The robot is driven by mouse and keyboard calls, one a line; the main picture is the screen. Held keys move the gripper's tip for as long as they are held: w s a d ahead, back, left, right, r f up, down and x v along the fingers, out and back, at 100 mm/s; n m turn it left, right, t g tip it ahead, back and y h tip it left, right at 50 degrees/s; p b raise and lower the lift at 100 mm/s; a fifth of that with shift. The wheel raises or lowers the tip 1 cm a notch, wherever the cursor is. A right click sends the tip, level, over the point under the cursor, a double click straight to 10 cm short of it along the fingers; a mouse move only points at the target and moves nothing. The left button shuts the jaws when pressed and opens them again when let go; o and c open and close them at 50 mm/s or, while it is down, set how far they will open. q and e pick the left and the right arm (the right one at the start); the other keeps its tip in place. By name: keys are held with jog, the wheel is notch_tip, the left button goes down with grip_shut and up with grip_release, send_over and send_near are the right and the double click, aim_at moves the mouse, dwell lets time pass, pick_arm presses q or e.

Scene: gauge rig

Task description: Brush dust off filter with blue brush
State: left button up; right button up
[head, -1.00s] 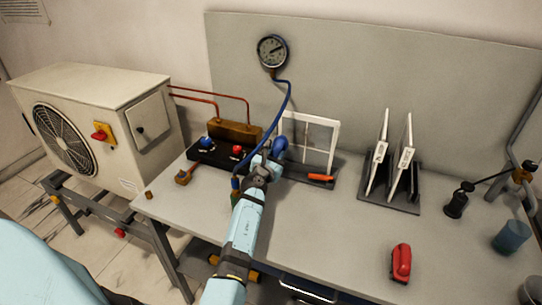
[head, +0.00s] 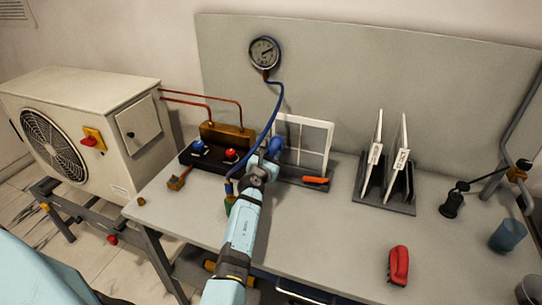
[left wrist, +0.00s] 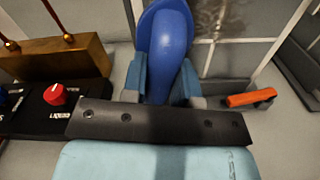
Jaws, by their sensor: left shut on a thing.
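The filter (head: 329,142) is a white-framed panel standing upright in a dark holder at the back of the bench. In the left wrist view the filter (left wrist: 208,58) fills the top right, with a grey-brown dusty patch on its upper pane. My left gripper (head: 266,163) is shut on the blue brush (head: 275,147), in front of the filter's left part. The left wrist view shows the brush (left wrist: 169,40) upright between the fingers. My right gripper is not in view.
A black valve block (head: 210,158) with blue and red knobs stands left of my gripper. An orange clip (head: 316,180) sits at the filter holder. A blue hose (head: 269,122) hangs from the gauge (head: 264,52). White panels (head: 372,158) stand in a rack to the right.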

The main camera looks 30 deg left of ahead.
pick_arm(q)
jog(key=shift+w+a, duration=0.2)
jog(key=shift+w, duration=0.45)
jog(key=shift+d, duration=0.1)
